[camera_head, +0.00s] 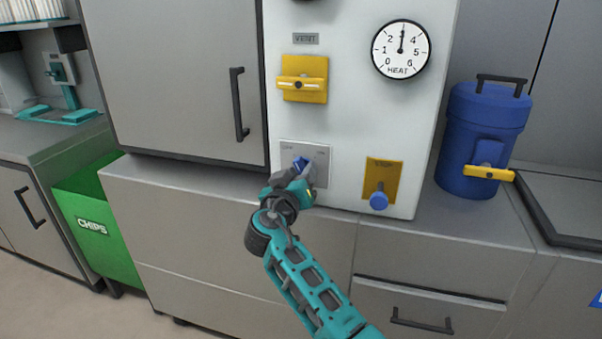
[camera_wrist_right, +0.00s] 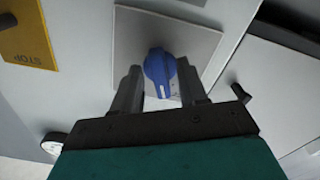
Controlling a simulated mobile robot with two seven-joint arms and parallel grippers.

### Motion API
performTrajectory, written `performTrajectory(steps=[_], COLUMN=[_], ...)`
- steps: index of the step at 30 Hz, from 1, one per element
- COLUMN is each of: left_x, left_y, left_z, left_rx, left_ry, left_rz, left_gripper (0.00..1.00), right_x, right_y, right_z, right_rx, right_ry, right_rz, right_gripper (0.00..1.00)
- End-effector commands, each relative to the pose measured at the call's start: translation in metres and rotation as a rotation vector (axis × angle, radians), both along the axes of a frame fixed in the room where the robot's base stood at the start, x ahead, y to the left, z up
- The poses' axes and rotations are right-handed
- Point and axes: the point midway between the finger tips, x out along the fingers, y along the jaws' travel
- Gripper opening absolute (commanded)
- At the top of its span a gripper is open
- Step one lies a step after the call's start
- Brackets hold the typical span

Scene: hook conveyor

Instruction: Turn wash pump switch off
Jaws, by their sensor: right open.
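A blue rotary knob (camera_head: 300,163) sits on a light grey square plate (camera_head: 322,152) low on the white panel. The plate's small lettering is too small to read. In the right wrist view the knob (camera_wrist_right: 158,62) has a white mark on the edge facing my gripper. My right gripper (camera_wrist_right: 158,70) is open, with one finger on each side of the knob. Small gaps seem to show between fingers and knob. In the head view my right gripper (camera_head: 303,182) covers the lower part of the plate. My left gripper is not in view.
A yellow STOP plate with a blue-ended lever (camera_head: 379,198) is right of the knob. Above are a yellow switch (camera_head: 303,82) and a HEAT dial (camera_head: 401,49). A blue canister (camera_head: 484,135) stands on the counter at right. A green CHIPS bin (camera_head: 100,225) is at left.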

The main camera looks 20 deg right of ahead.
Motion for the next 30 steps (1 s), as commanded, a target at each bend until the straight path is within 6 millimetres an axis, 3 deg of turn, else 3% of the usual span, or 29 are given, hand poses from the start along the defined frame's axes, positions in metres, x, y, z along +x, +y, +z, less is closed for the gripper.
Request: performTrajectory(steps=[4,17,25,30], left_x=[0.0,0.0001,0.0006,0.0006], left_y=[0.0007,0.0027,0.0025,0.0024], left_z=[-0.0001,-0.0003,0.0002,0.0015], left_rx=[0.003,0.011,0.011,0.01], left_ry=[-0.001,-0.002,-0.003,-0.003], left_rz=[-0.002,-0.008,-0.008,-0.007], left_gripper=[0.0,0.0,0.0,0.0], right_x=[0.0,0.0001,0.0001,0.0], right_y=[0.0001,0.0,-0.0001,-0.0002], right_z=[-0.0003,0.0,0.0002,0.0008], right_rx=[0.0,0.0,-0.019,-0.138], right_ry=[0.0,0.0,0.013,0.093], right_rz=[0.001,0.001,0.0,0.001], right_gripper=[0.41,0.0,0.0,0.0])
